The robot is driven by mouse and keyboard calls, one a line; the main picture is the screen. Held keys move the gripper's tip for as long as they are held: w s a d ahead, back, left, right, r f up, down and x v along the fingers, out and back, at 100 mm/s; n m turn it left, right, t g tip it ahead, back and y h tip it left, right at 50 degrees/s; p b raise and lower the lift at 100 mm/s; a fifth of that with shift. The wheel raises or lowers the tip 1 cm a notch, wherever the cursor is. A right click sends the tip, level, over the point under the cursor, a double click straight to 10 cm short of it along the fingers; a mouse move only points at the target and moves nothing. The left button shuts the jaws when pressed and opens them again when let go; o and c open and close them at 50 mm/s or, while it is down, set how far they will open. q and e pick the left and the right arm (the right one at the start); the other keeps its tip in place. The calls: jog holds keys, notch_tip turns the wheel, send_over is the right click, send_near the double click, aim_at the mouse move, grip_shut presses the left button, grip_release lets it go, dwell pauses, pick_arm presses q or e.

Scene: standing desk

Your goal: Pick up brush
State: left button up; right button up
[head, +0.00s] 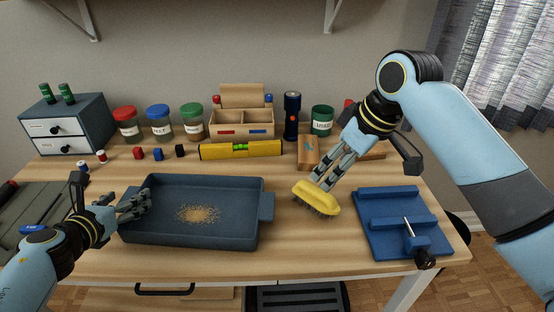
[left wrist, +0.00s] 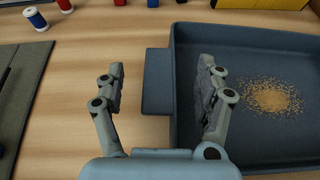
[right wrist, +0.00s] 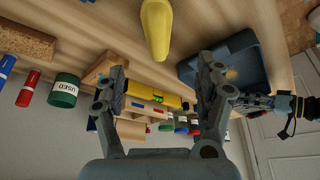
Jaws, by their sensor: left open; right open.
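The yellow brush (head: 318,194) lies on the desk right of the tray, dark bristles down. My right gripper (head: 321,181) is open just above and behind it, fingertips close to its back; contact cannot be told. In the right wrist view the brush (right wrist: 157,28) shows at the top, beyond the open fingers. My left gripper (head: 142,205) is open at the left end of the dark blue tray (head: 190,238). In the left wrist view its fingers stand on either side of the tray's left handle (left wrist: 157,82). Brown crumbs (head: 198,214) lie inside the tray.
A blue clamp fixture (head: 385,225) sits right of the brush. A yellow spirit level (head: 215,152), wooden blocks (head: 308,150), jars (head: 160,118) and a small drawer box (head: 60,125) line the back. A dark green mat (head: 40,205) lies at left.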

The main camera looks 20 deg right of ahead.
aim_at(318, 190)
jog(key=x, duration=1)
jog(key=shift+w+d+f, duration=0.1)
jog(key=shift+d+f, duration=0.05)
jog(key=shift+f, duration=0.2)
jog(key=c, duration=1.5)
jog(key=shift+o, duration=0.2)
notch_tip(318, 190, up, 10)
jog(key=shift+r, duration=0.1)
